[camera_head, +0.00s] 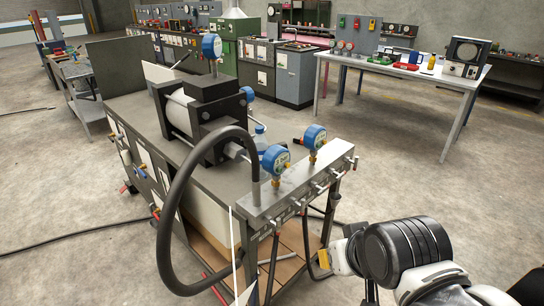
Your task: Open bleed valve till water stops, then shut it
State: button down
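A spool-like assembly (180,110), a pale cylinder between square black flanges, sits on the grey bench (135,103). A grey metal manifold block (290,190) lies along the bench's right end. It carries blue-cased gauges (275,160) and a row of small valves (320,187) on its front side. I cannot tell which one is the bleed valve, nor whether any is open. No water flow is visible. Part of my arm (410,248) shows at lower right, apart from the manifold. I cannot make out any gripper fingers.
A thick black hose (165,220) loops in front of the bench. Thin hoses hang below the manifold. A white-topped table (410,72) with instruments stands at back right. Concrete floor (400,170) between them is open.

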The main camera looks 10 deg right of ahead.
aim_at(355, 162)
jog(key=i+l+z, duration=0.15)
jog(key=z, duration=0.25)
jog(key=i+z, duration=0.2)
jog(key=z, duration=0.15)
jog(key=i+z, duration=0.2)
jog(key=z, duration=0.2)
